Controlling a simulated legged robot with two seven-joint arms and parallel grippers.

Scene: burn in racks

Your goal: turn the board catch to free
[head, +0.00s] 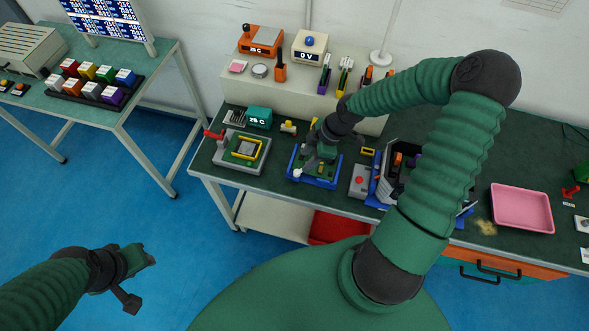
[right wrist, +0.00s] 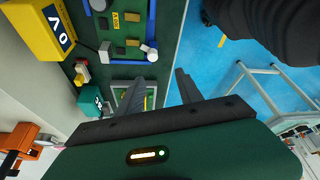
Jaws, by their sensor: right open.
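The blue board fixture (head: 326,183) stands on the green bench with a green board (head: 327,168) in it. A white round knob (head: 297,173), which looks like the catch's end, is at its left front corner. In the right wrist view the knob (right wrist: 152,55) sits at the end of a short pale lever (right wrist: 145,47) by the board's edge. My right gripper (head: 314,160) is open above the fixture, partly hiding the board. Its fingers (right wrist: 160,76) are empty, with the knob beyond their tips. My left gripper (head: 138,277) is open and empty, over the floor.
A grey fixture with a yellow frame (head: 246,148) and red lever (head: 214,134) stands left. A teal display box (head: 259,117) is behind. A grey box with a red button (head: 359,181) stands close right of the blue fixture. A pink tray (head: 521,207) lies far right.

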